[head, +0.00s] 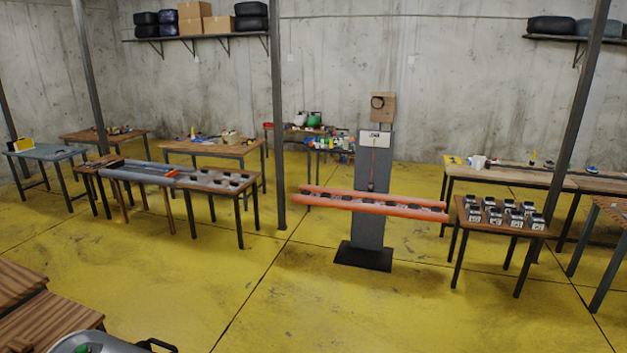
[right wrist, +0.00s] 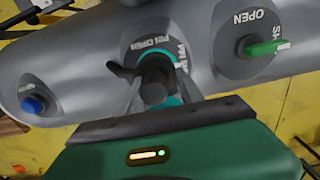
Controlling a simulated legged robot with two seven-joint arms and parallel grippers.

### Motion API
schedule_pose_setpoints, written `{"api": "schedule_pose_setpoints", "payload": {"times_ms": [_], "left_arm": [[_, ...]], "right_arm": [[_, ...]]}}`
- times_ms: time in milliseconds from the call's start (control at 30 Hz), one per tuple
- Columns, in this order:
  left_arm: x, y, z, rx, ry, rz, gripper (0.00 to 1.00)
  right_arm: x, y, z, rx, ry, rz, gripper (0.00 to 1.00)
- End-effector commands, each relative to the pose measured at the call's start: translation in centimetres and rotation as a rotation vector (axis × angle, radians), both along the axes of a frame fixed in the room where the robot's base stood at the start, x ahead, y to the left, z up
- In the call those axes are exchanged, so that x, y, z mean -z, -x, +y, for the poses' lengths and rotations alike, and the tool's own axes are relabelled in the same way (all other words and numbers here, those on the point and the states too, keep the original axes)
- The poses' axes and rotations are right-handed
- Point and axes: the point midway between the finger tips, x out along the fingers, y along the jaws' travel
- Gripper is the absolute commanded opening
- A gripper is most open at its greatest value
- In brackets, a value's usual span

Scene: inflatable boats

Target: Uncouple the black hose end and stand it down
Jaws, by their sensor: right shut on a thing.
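In the right wrist view my right gripper (right wrist: 154,93) is shut on the black hose end (right wrist: 154,76), one finger on each side. The hose end sits at a round port with a teal ring (right wrist: 172,101) and white lettering, on a grey rounded tube (right wrist: 95,52). I cannot tell whether it is still locked in the port. My gripper hides its lower part. My left gripper is in neither view.
The tube also carries a green lever (right wrist: 267,47) marked OPEN and a blue knob (right wrist: 33,104). In the head view, a red-railed stand (head: 372,203) and a table of several small devices (head: 500,228) stand ahead. Yellow floor (head: 300,310) is clear in front.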

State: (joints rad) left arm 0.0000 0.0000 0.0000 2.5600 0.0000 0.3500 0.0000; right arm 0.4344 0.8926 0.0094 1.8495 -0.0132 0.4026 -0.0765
Motion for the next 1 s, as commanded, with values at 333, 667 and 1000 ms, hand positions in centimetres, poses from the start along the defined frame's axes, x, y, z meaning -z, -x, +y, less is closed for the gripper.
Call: {"api": "schedule_pose_setpoints", "payload": {"times_ms": [333,667,1000], "left_arm": [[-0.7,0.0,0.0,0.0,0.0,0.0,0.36],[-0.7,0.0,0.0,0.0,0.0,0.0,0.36],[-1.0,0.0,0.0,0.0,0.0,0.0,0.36]], "right_arm": [[-1.0,0.4,-0.4,0.006,0.003,0.005,0.0],[-1.1,0.1,-0.3,0.004,0.004,0.001,0.0],[-1.4,-0.1,-0.3,0.003,0.004,-0.002,0.0]]}}
